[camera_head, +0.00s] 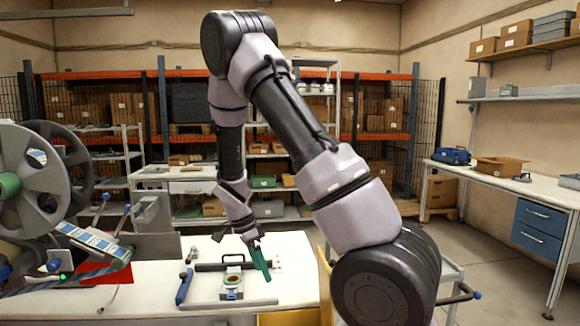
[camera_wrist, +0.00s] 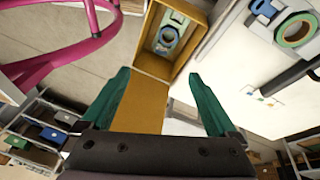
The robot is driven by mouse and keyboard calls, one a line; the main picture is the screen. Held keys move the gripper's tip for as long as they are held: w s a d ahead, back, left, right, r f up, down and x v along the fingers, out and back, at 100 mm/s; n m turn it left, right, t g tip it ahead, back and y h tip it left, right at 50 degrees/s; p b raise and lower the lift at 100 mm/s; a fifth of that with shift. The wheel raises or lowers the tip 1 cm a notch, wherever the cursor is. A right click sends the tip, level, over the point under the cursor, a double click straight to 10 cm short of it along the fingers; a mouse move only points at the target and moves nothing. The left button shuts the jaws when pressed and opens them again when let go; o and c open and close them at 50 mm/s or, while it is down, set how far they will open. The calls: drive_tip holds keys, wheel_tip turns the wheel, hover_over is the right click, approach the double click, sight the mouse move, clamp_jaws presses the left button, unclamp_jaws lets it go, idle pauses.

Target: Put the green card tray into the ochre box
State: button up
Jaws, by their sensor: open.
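My gripper (camera_head: 260,262) is above the bench, and its two green fingers are spread with nothing between them in the wrist view (camera_wrist: 159,78). The ochre box (camera_wrist: 153,65) lies beyond the fingertips, open, with an ochre flap toward me. In the head view the ochre box (camera_head: 325,285) is mostly hidden by my arm.
The white bench (camera_head: 150,290) holds a blue-handled tool (camera_head: 185,285), a dark bar, a grey strip and a reel machine (camera_head: 40,190) at left. Pink tubing (camera_wrist: 70,50) is left of the box in the wrist view. A side table (camera_head: 500,180) stands at right.

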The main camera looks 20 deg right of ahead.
drive_tip(key=s+d+r+n+t+y, duration=0.1)
drive_tip(key=s+r+n+t+y, duration=0.15)
drive_tip(key=r, duration=0.85)
drive_tip(key=s+r+n+t+y, duration=0.2)
drive_tip(key=r+n, duration=0.2)
drive_tip(key=r, duration=0.8)
drive_tip(key=s+d+r+n+t, duration=0.1)
drive_tip(key=s+r+n+t, duration=0.3)
drive_tip(key=s+r, duration=0.7)
drive_tip(key=n, duration=0.2)
drive_tip(key=shift+s+r+n+t, duration=0.25)
drive_tip(key=shift+s+n+t, duration=0.1)
drive_tip(key=shift+d+y, duration=0.1)
drive_tip(key=shift+y, duration=0.15)
